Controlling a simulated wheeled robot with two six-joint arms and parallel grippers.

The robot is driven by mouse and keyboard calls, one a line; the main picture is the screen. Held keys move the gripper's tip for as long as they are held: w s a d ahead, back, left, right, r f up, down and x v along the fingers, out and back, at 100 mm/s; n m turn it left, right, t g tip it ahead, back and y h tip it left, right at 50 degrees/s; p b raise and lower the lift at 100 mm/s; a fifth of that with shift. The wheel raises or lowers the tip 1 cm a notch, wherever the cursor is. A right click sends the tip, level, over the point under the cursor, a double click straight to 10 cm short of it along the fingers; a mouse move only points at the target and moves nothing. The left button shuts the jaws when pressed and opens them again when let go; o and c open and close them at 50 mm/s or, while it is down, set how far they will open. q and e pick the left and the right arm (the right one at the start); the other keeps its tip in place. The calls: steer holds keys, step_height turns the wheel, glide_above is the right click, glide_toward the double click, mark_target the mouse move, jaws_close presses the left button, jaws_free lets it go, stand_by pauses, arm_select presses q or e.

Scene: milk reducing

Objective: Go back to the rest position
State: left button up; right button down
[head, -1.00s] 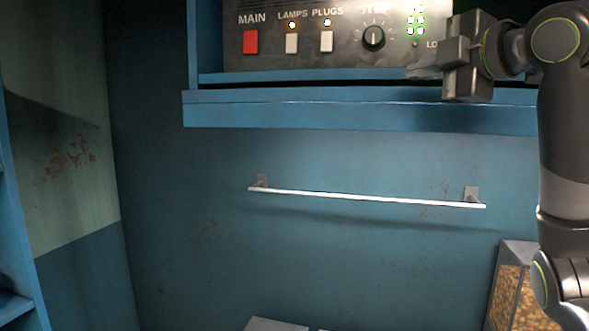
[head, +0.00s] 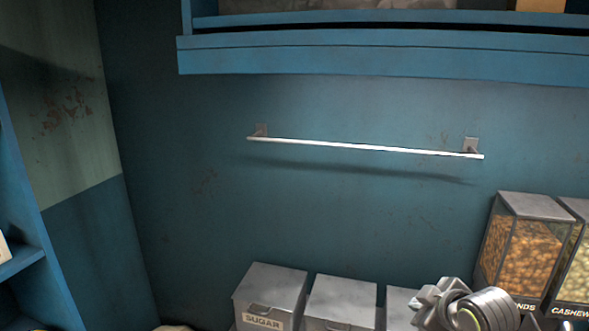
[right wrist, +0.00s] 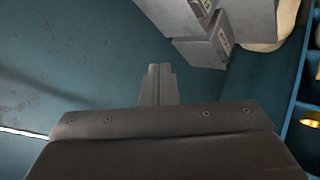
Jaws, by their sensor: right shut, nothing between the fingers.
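My right gripper (head: 432,298) is low at the lower right of the head view, in front of the grey bins. In the right wrist view its fingers (right wrist: 159,84) are together with nothing between them, pointing toward the blue wall and the bins. My left gripper is in neither view.
A white rail (head: 365,147) is fixed to the blue wall below a blue shelf (head: 380,60). A grey SUGAR bin (head: 268,289) and another grey bin (head: 340,300) stand below. Clear nut dispensers (head: 525,255) stand at the right. Blue shelving (head: 20,262) is at the left.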

steer(key=s+d+f+m+g+h, duration=0.25)
steer(key=s+f+m, duration=0.25)
steer(key=s+f, duration=1.1)
steer(key=s+d+f+m+g+h, duration=0.1)
steer(key=s+f+m+g, duration=0.15)
steer(key=s, duration=0.65)
steer(key=s+d+f+m+g, duration=0.1)
steer(key=s+m, duration=0.2)
steer(key=s, duration=0.6)
step_height(320, 180, down, 31)
steer(key=d+g+b, duration=0.1)
steer(key=d+b, duration=0.1)
steer(key=b, duration=0.3)
steer(key=s+a+f+g+b, duration=0.1)
steer(key=s+f+b, duration=0.2)
steer(key=s+f, duration=1.1)
step_height(320, 180, down, 4)
steer(key=shift+s+a+f+y+b, duration=0.1)
steer(key=shift+s+a+y+b, duration=0.1)
steer(key=shift+s+y+b, duration=0.2)
